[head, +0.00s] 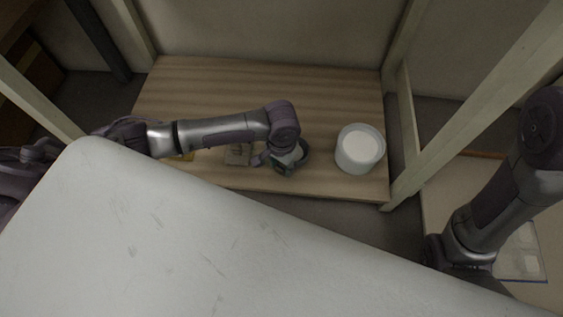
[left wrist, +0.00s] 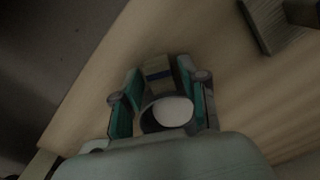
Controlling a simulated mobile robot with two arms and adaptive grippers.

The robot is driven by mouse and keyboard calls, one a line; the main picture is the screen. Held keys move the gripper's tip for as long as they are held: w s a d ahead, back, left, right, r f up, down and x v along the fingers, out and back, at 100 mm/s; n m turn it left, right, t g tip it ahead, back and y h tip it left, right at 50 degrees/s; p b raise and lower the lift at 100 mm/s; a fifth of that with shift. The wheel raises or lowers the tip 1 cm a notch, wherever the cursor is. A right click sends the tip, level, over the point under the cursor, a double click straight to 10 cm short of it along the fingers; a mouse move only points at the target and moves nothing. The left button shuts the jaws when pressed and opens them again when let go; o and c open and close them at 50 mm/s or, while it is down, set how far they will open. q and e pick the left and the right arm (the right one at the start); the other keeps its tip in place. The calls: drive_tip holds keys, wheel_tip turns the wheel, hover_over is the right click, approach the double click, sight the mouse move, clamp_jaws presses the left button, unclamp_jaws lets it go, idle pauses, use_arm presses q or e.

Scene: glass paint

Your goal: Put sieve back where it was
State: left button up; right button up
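My left gripper (head: 284,160) reaches in over the wooden shelf (head: 200,80) and points down close to it. A round piece with a dark rim (head: 303,149), which may be the sieve, shows right beside it, partly hidden. In the left wrist view, the teal-padded fingers of my left gripper (left wrist: 160,95) stand apart. A round piece with a dark rim and pale inside (left wrist: 172,111) fills the gap between them. I cannot tell whether the fingers press on it. My right arm comes in at the right edge; its gripper is hidden.
A white bucket (head: 359,149) with pale contents stands right of my left gripper. A small pale object (head: 238,155) lies to its left. A striped block (left wrist: 158,73) shows beyond the fingers. A pale tabletop (head: 160,240) and wooden posts (head: 480,95) bound the space.

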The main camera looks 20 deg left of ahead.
use_arm(q)
drive_tip(key=shift+o, duration=0.5)
wheel_tip(320, 180, up, 12)
idle(0.3)
